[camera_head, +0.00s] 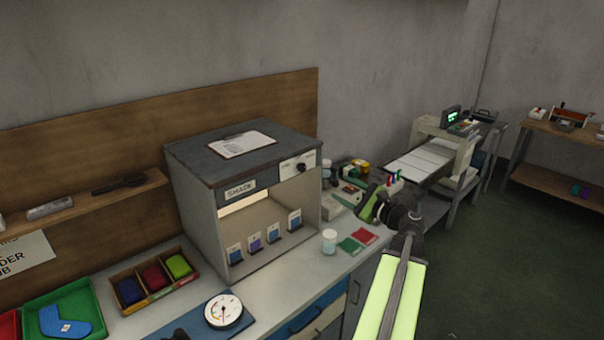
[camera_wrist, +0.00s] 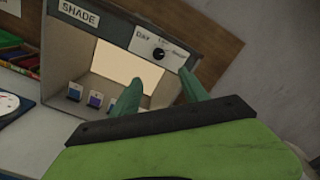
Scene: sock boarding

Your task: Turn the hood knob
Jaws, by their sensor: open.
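The hood is a grey box (camera_head: 194,199) marked SHADE, with a lit open front. Its knob (camera_head: 301,167) is small, round and black, on a white plate at the upper right of the hood's front. In the wrist view the knob (camera_wrist: 158,53) sits on the plate beyond my fingers, with a pale pointer mark. My gripper (camera_wrist: 158,85) is open, its two green fingers spread and empty, below the knob in the picture and apart from it. In the head view my gripper (camera_head: 375,204) is right of the hood, its fingers hard to make out.
Inside the hood stand several small sample cards (camera_head: 254,244). A white jar (camera_head: 329,241) and green and red swatches (camera_head: 350,245) lie on the bench right of the hood. A dial gauge (camera_head: 223,310) and a tray of coloured yarns (camera_head: 152,279) are in front and left.

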